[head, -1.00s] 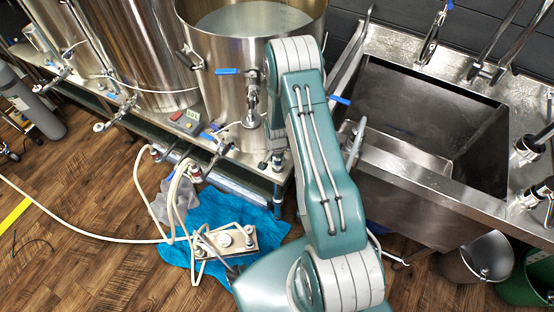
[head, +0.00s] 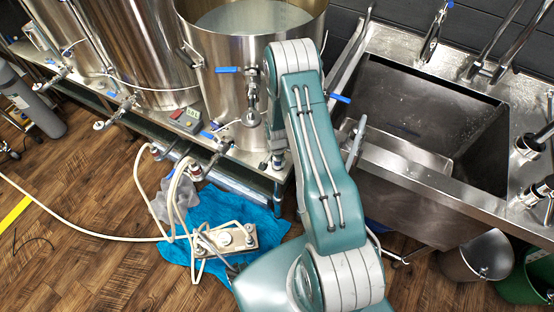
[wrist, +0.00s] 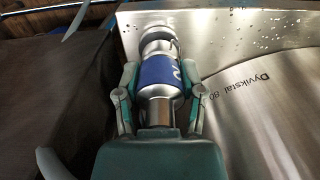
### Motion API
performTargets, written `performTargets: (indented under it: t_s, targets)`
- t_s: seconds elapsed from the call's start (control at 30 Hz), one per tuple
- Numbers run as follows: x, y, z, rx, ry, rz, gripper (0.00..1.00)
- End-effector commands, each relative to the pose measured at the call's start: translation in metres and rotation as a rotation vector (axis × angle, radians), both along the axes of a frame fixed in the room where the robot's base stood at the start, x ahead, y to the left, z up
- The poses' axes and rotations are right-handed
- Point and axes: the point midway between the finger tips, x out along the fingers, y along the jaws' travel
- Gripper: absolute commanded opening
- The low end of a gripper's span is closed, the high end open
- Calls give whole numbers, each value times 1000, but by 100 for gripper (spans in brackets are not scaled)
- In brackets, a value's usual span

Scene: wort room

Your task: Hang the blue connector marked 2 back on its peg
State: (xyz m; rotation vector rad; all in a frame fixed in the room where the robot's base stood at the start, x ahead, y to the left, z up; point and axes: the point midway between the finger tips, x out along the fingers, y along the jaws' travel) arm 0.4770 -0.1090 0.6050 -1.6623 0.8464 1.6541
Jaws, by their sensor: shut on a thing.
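In the wrist view my gripper (wrist: 160,98) is shut on the blue connector (wrist: 158,70). The connector is a silver metal cylinder with a blue band; a white mark, turned to the side, shows on the band's right. One finger presses each side of the connector. Its near end sits between the fingers and its far end points away from the gripper. In the head view my own arm hides the gripper and the connector. I cannot make out the peg in either view.
In the wrist view a metal surface marked "Dyvikstal 80" (wrist: 255,110) curves close on the right. In the head view a steel kettle (head: 225,75) stands left of my arm and a sink (head: 430,120) right. Hoses and a pump (head: 225,238) lie on a blue cloth (head: 262,222).

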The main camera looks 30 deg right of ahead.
Motion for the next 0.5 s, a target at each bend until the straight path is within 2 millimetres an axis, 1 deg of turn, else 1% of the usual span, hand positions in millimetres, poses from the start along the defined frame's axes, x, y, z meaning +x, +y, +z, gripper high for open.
performTargets:
  t_s: [0.5]
  targets:
    - [0, 0, -9, 0, 0, 0, 0]
